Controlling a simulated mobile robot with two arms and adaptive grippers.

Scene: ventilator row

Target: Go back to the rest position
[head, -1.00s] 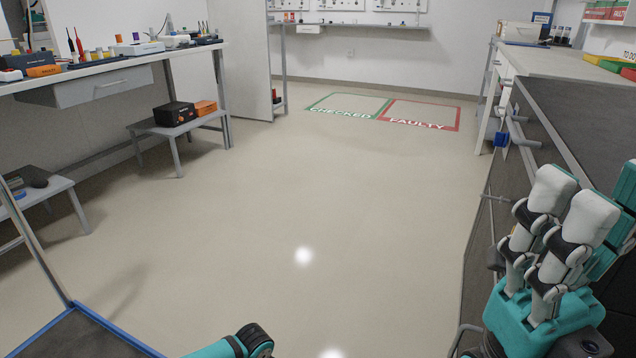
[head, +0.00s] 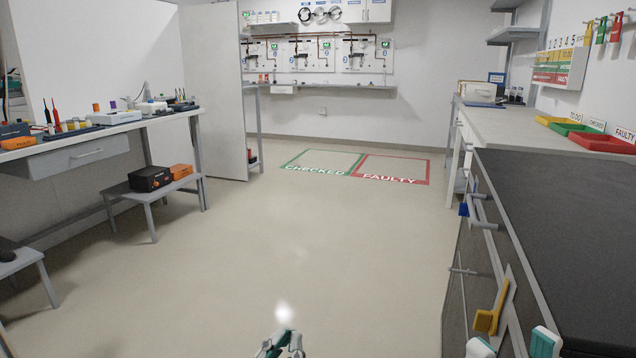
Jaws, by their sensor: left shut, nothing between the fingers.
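My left gripper (head: 282,342) shows at the bottom edge, a little left of the middle, over bare floor. Its teal and white fingers are close together and hold nothing. My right gripper (head: 513,346) shows only by two white and teal fingertips at the bottom right. The tips stand apart, with nothing seen between them, in front of the dark-topped cabinet. The rest of that gripper and most of both arms are out of the picture.
The dark-topped cabinet (head: 585,215) fills the right side, with bar handles and a yellow piece (head: 489,319) on its front. A bench (head: 95,150) and a low stool (head: 140,193) stand left. The floor (head: 300,240) between is clear up to the marked CHECKED and FAULTY squares.

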